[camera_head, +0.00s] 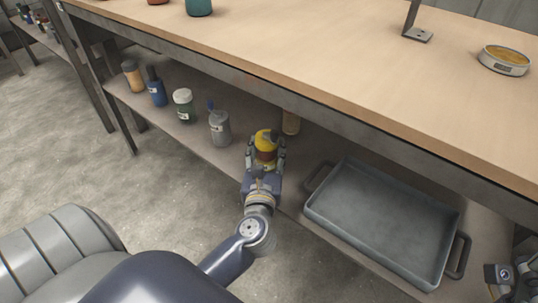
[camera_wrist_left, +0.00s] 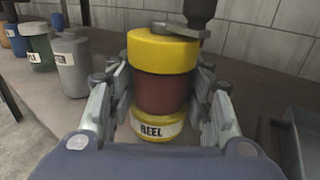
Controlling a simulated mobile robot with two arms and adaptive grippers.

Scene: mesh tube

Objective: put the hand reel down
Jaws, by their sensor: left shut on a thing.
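The hand reel (camera_head: 266,143) is a small drum with yellow ends and a brown-red middle. In the left wrist view the reel (camera_wrist_left: 165,92) is upright, with a label reading "REEL" on its lower yellow end and a grey crank on top. My left gripper (camera_head: 265,158) is shut on the reel, one finger on each side, over the front part of the lower shelf (camera_head: 222,165). Whether the reel's base touches the shelf cannot be told.
Several labelled bottles stand left of the reel, the nearest a grey one (camera_head: 220,128). A tan cylinder (camera_head: 291,122) stands behind it. A grey tray (camera_head: 385,218) with handles lies to the right. The wooden worktop (camera_head: 330,60) overhangs the shelf.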

